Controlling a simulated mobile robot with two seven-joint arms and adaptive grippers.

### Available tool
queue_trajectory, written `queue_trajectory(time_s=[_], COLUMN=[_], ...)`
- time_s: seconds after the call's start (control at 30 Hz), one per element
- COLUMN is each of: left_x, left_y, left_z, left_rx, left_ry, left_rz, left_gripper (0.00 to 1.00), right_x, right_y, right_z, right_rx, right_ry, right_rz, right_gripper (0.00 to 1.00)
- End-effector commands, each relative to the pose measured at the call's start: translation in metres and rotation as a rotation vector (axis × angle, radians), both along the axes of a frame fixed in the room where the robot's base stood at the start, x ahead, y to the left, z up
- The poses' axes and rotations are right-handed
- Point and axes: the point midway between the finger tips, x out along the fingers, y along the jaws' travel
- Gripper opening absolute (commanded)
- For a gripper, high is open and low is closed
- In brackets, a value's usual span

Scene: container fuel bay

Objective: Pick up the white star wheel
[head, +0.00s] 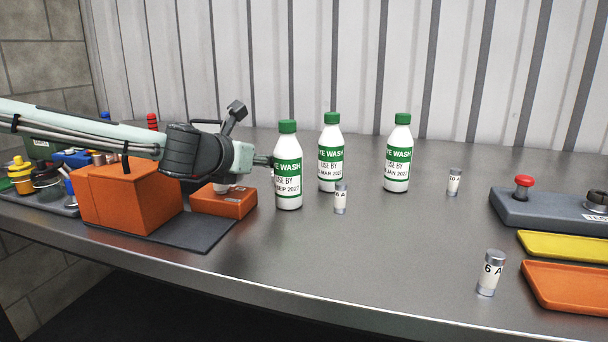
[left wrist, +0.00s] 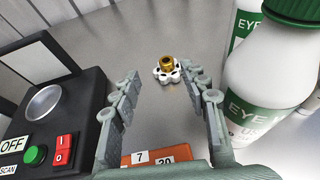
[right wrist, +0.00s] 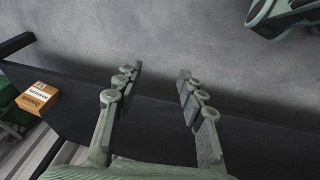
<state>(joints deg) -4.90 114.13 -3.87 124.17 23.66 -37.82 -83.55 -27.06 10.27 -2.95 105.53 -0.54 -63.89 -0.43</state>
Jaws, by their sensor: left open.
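The white star wheel (left wrist: 168,75), with a brass hub in its middle, lies on the grey bench top in the left wrist view. It shows between and beyond the open fingertips of my left gripper (left wrist: 161,78), which is empty. In the head view my left gripper (head: 264,160) is beside the nearest eye wash bottle, and the wheel is mostly hidden there or too small to make out. My right gripper (right wrist: 159,71) is open and empty, over a grey surface with a dark edge.
Eye wash bottles (head: 288,165) stand close to the right of my left gripper. A black switch box (left wrist: 50,105) is on its left. An orange block (head: 224,201) lies below the arm. Small vials (head: 490,273), a yellow tray (head: 565,245) and an orange tray (head: 568,287) are right.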

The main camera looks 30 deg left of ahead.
Motion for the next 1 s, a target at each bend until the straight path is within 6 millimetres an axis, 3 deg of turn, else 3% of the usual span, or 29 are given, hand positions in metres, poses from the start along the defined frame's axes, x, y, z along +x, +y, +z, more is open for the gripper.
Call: queue_trajectory(time_s=[0.2, 0.53, 0.8, 1.0], left_x=[0.005, 0.026, 0.058, 0.07], left_y=[-0.004, 0.0, 0.006, 0.007], left_z=[-0.017, -0.022, -0.03, -0.034], left_rx=[-0.012, -0.012, -0.011, -0.012], left_ry=[0.034, 0.031, 0.032, 0.03], left_rz=[-0.01, -0.01, -0.009, -0.01], left_gripper=[0.45, 0.45, 0.45, 0.45], right_x=[-0.001, 0.001, 0.001, 0.004], right_y=[0.005, 0.004, 0.004, 0.005], right_z=[0.004, 0.012, 0.015, 0.023], right_rx=[0.009, 0.003, 0.001, -0.001], right_ry=[-0.003, -0.007, -0.007, -0.015], right_rz=[-0.022, -0.021, -0.021, -0.02], right_gripper=[0.4, 0.4, 0.4, 0.4])
